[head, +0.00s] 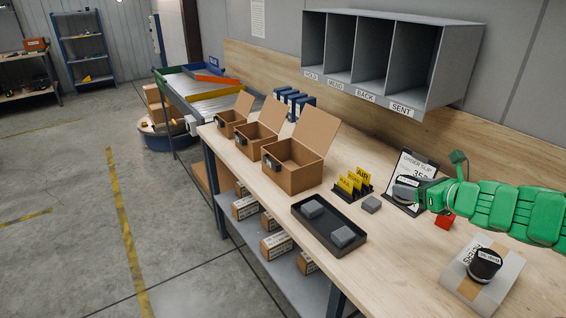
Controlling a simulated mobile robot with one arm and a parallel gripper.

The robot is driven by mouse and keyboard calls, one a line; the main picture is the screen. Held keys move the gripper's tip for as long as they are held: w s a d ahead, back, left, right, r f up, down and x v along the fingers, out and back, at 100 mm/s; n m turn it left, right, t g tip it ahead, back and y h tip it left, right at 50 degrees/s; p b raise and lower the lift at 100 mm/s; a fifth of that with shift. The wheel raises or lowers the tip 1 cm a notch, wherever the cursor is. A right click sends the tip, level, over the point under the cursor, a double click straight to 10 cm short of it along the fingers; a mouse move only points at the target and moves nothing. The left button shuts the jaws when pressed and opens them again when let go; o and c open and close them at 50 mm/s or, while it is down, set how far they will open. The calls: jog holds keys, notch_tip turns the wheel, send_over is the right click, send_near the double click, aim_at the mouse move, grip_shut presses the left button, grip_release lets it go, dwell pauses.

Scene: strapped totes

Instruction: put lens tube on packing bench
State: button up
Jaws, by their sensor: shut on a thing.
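My green arm reaches in from the right over the packing bench (400,268), a long pale wood worktop. My gripper (410,189) is in front of the order slip stand and is shut on a small dark thing (404,188) with a white label. It may be the lens tube, but it is too small and too covered to be sure. Another black round thing (485,265) with a white label sits on a taped grey-white box (506,274) at the bench's near right.
Three open cardboard boxes (291,177) line the bench's left part. A black tray (329,240) holds grey blocks. A yellow-card holder (352,186), grey block (371,205), order slip stand (421,166) and red piece (445,220) are near the gripper. Grey pigeonholes (455,70) hang above.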

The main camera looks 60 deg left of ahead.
jog(key=s+a, duration=0.7)
jog(key=shift+n+g, duration=0.3)
jog(key=shift+w+a+f, duration=1.6)
jog(key=shift+a+f, duration=0.15)
jog(key=shift+f, duration=0.85)
jog(key=shift+w+a+f, duration=1.65)
jog(key=shift+a+f, duration=0.05)
jog(key=shift+f, duration=0.85)
jog(key=shift+w+a+f, duration=1.6)
jog(key=shift+a+f, duration=0.15)
jog(key=shift+f, duration=2.4)
jog(key=o, duration=1.3)
jog(key=shift+f, duration=0.1)
jog(key=shift+c, duration=0.2)
